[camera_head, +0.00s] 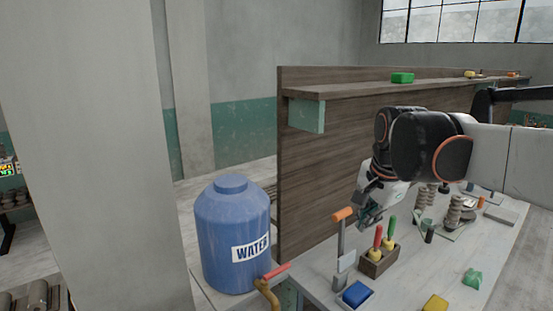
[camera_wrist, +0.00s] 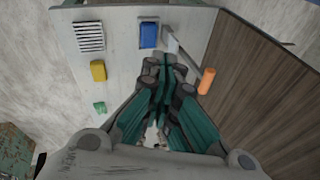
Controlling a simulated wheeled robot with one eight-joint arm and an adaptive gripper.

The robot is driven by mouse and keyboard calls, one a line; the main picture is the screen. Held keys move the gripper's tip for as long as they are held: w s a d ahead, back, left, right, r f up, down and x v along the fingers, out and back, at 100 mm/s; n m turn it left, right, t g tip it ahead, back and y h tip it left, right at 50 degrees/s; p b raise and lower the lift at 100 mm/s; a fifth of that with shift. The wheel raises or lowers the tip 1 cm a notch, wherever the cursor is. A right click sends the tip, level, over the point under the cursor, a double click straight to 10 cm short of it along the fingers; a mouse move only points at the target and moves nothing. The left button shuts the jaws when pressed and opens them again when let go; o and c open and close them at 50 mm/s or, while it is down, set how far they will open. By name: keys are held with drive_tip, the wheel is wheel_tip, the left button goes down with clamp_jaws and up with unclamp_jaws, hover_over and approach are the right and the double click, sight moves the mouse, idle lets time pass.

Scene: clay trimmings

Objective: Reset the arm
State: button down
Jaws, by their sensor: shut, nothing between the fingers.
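My gripper (camera_head: 368,213) is in the head view above the back part of the white worktable (camera_head: 322,271), beside the wooden back panel. It hangs just right of an orange-handled lever (camera_head: 343,214) and near a wooden holder with red and green handled tools (camera_head: 379,260). In the wrist view my gripper (camera_wrist: 165,70) has its teal fingers together, with nothing between them. The orange handle (camera_wrist: 207,80) shows right of the fingers there. A blue block (camera_wrist: 148,35) lies beyond the fingertips on the table.
A blue water barrel (camera_head: 232,232) with a red-handled tap stands left of the table. A yellow block (camera_head: 435,303) and a green lump (camera_head: 472,278) lie near the front edge. Stacked discs (camera_head: 453,212) stand farther back. A shelf (camera_head: 400,85) tops the panel.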

drive_tip(key=s+f+n+t+b, duration=0.3)
drive_tip(key=s+f+n+b, duration=0.2)
drive_tip(key=s+f+n, duration=0.7)
drive_tip(key=s+f, duration=0.4)
drive_tip(key=s, duration=0.4)
drive_tip(key=shift+a+f+b, duration=0.25)
drive_tip(key=shift+f+b, duration=0.1)
drive_tip(key=shift+f, duration=0.05)
